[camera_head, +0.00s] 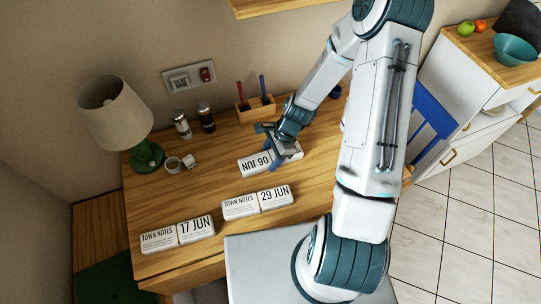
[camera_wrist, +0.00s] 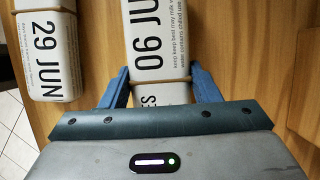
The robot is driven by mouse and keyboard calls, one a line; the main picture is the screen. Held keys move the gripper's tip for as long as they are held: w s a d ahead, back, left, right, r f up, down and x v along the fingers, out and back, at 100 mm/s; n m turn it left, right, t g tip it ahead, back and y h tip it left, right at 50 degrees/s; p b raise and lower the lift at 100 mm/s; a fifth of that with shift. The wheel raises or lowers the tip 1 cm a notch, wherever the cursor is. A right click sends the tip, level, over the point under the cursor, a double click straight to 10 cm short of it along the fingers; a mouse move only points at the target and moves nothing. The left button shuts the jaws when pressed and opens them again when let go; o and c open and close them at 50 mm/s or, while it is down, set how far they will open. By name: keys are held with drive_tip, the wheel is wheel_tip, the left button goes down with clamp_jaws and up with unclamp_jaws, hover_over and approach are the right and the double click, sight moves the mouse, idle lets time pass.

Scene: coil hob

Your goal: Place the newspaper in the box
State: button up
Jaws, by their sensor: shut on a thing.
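My gripper (camera_head: 278,141) is shut on a rolled white newspaper (camera_head: 254,165), its printed date upside down in the camera_head view and apparently 06 JUN. In the wrist view the blue fingers lie on both sides of this newspaper (camera_wrist: 158,45). It is at or just above the wooden desk; I cannot tell if it touches. A second newspaper, dated 29 JUN (camera_head: 257,202), lies nearer the front and also shows in the wrist view (camera_wrist: 45,60). A third, dated 17 JUN (camera_head: 178,234), lies at the front left. I cannot make out a box for newspapers.
A blue chair (camera_head: 432,115) is at the right, near a white cabinet (camera_head: 475,80). Bare desk lies around the newspapers.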

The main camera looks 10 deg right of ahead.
drive_tip(key=shift+f, duration=0.35)
drive_tip(key=shift+f, duration=0.2)
drive_tip(key=o, duration=1)
drive_tip(key=shift+o, duration=0.2)
drive_tip(key=shift+r, duration=0.15)
